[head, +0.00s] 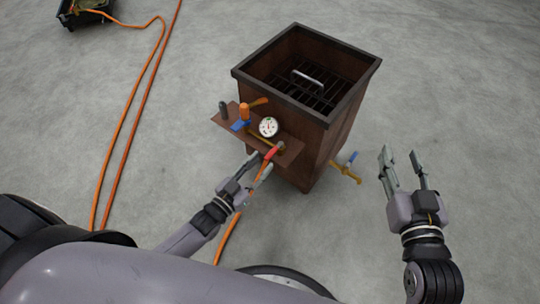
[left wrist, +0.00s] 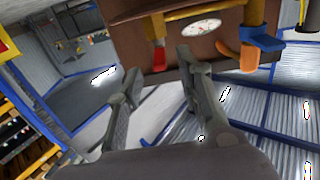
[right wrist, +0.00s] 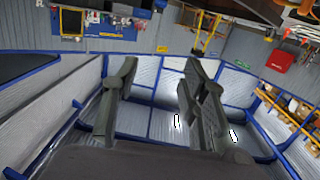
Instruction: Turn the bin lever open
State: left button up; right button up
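The brown bin (head: 325,145) has a shelf (head: 228,120) on its near left side. On it is a brass valve with a red lever (head: 271,153), close to my left gripper (head: 259,166). That gripper is open and empty; in the left wrist view the red lever (left wrist: 160,55) shows beyond and between its fingertips, and contact cannot be told. A blue lever (head: 240,126) with an orange fitting (head: 245,110) is further left on the shelf. Which lever is the bin lever is not marked. My right gripper (head: 401,154) is open and empty, right of the bin.
A dial gauge (head: 268,127) sits between the levers. A brass valve with a blue handle (head: 347,168) sticks out low on the bin's right. A grate with a metal handle (head: 308,78) is inside the bin. Orange hoses (head: 128,120) cross the floor at left. Floor at right is clear.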

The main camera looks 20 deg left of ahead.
aim_at(270, 154)
pick_arm(q)
jog(key=x, duration=0.4)
jog(key=shift+b, duration=0.35)
jog(key=shift+w+d, duration=0.2)
jog(key=shift+w, duration=0.35)
pick_arm(e)
jog(key=r+t, duration=0.1)
jog(key=r, duration=0.1)
jog(key=r+t, duration=0.1)
jog(key=a+r+t+y, duration=0.1)
jog(key=r, duration=0.1)
jog(key=shift+w+r, duration=0.1)
jog(key=shift+r, duration=0.25)
pick_arm(q)
jog(key=shift+c, duration=0.2)
grip_shut()
